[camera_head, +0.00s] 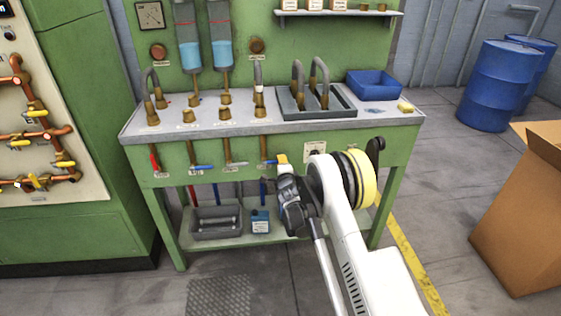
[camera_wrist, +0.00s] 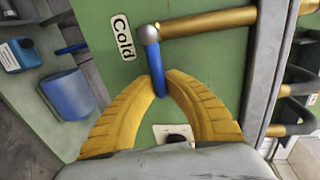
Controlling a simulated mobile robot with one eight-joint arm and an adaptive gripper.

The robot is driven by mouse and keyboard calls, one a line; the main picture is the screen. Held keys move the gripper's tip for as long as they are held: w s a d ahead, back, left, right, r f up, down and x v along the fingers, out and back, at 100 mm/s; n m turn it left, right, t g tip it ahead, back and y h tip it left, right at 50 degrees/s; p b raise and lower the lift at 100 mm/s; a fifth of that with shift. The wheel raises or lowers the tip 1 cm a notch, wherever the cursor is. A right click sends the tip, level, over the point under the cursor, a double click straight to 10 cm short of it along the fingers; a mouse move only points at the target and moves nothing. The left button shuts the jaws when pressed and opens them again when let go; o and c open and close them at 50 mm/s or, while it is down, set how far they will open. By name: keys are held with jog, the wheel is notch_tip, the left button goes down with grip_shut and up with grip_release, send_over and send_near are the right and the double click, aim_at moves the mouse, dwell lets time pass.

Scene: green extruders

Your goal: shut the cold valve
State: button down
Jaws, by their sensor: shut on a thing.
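The cold valve has a blue lever (camera_wrist: 158,60) on a silver hub, beside a white label reading "Cold" (camera_wrist: 123,36) in the wrist view. The lever sits about square across its copper pipe (camera_wrist: 210,21). My gripper's yellow fingers (camera_wrist: 163,82) are closed around the lever's free end. In the head view the blue lever (camera_head: 270,162) points right from the bottom of the rightmost pipe in the row under the bench top. My gripper (camera_head: 283,159) is at its right end; part of the lever is hidden there.
Other valves hang to the left: a red lever (camera_head: 154,161), another blue lever (camera_head: 203,167) and a pale lever (camera_head: 236,163). A grey bin (camera_head: 217,234) and a blue canister (camera_head: 260,222) stand on the lower shelf. A cardboard box (camera_head: 520,215) stands at right.

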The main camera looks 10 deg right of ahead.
jog(key=shift+f, duration=0.1)
dwell(0.3)
jog(key=c, duration=1.4)
grip_release()
jog(key=s+r, duration=0.2)
jog(key=s, duration=1)
jog(key=shift+r, duration=0.2)
jog(key=shift+w, duration=0.1)
